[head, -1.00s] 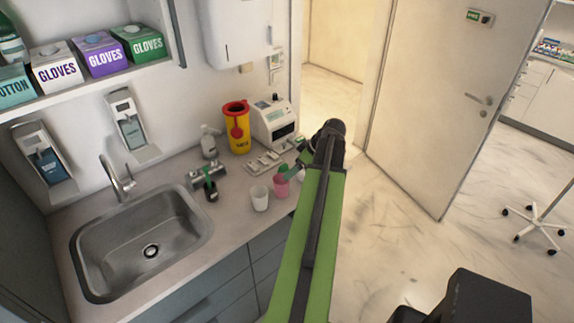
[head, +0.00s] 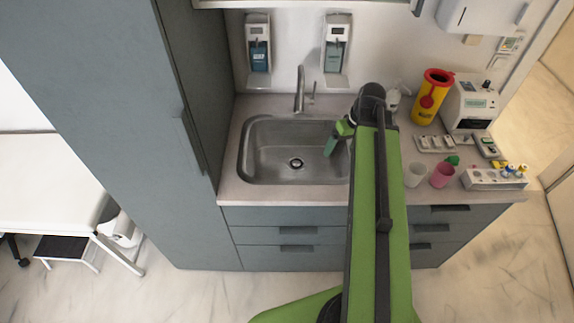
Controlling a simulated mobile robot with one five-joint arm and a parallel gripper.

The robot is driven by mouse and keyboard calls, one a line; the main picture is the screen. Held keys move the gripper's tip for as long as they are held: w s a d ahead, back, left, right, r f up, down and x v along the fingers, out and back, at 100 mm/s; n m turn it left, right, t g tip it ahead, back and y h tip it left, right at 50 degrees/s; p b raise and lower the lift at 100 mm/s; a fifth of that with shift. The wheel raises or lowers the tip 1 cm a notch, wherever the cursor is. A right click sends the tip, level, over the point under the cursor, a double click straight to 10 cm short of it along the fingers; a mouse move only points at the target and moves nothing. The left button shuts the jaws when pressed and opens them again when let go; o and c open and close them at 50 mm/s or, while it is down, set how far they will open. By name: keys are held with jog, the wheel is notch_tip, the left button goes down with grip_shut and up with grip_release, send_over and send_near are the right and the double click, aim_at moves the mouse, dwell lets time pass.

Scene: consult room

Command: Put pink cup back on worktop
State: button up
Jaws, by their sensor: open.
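The pink cup (head: 442,175) stands upright on the worktop (head: 285,192), to the right of my arm. A small green item shows just behind its rim; I cannot tell whether it touches the cup. My gripper (head: 334,141) is at the end of my green arm, in front of the sink's right side in the picture. It is open, with nothing visible in it, and well to the left of the cup. My arm hides the worktop between the sink and the white cup.
A white cup (head: 415,174) stands close to the left of the pink cup. A rack with coloured caps (head: 493,178) is to its right. Behind are small trays (head: 434,144), a yellow bin (head: 431,97) and a white device (head: 470,102). The sink (head: 285,150) is left.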

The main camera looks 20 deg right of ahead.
jog(key=a+g+h, duration=0.2)
jog(key=a, duration=2.1)
jog(key=f+b, duration=0.9)
jog(key=shift+s+f, duration=0.2)
jog(key=shift+f, duration=0.05)
jog(key=shift+r+p, duration=0.4)
jog(key=shift+p, duration=0.05)
